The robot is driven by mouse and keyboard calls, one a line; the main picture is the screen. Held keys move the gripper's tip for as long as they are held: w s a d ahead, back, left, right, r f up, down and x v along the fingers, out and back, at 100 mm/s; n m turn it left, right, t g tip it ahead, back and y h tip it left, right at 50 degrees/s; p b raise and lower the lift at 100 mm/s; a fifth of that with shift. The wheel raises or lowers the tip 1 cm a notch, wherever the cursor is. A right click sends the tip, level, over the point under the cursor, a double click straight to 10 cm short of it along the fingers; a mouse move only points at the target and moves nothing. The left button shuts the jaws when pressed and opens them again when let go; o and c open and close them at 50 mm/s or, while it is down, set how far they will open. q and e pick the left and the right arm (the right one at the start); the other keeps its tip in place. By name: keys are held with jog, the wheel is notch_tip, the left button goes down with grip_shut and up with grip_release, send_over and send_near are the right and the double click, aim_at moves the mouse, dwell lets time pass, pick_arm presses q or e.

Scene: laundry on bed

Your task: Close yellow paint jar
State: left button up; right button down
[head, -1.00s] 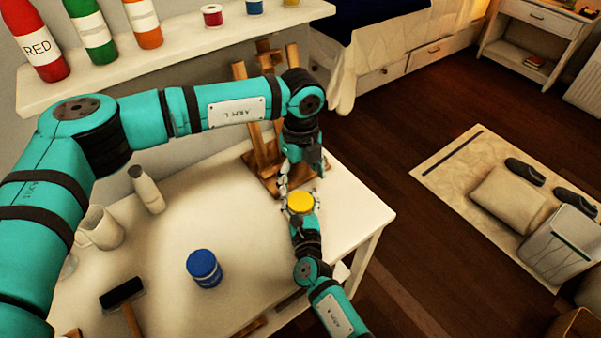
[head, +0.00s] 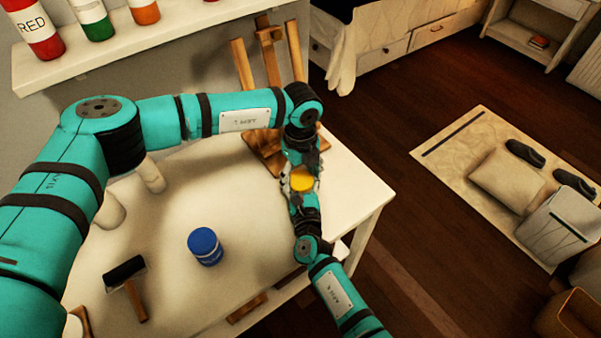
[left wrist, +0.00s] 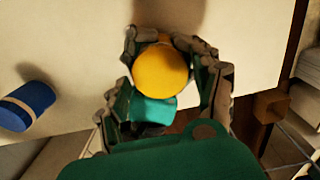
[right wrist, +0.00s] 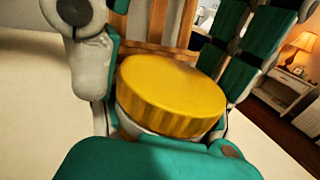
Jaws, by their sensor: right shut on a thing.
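The yellow paint jar's lid (right wrist: 170,95) rests on top of the jar, with a pale strip of the jar (right wrist: 135,126) below its rim in the right wrist view. I cannot tell how tightly it sits. The yellow lid also shows in the head view (head: 301,179) and the left wrist view (left wrist: 161,71). My right gripper (head: 303,198) is shut on the jar's body and holds it near the table's right edge. My left gripper (left wrist: 165,45) is open above, its fingers on both sides of the lid. The jar's body is mostly hidden by the grippers.
A blue paint jar (head: 205,246) and a brush or roller (head: 127,285) are on the white table (head: 180,220). A wooden easel (head: 271,100) stands behind the grippers. A shelf (head: 180,35) with bottles is at the back. Pale vessels stand behind my left arm.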

pick_arm(q)
jog(key=c, duration=0.9)
jog(key=m, duration=0.3)
jog(key=o, duration=1.3)
jog(key=shift+r, duration=0.1)
jog(key=shift+r, duration=2.2)
jog(key=shift+c, duration=0.3)
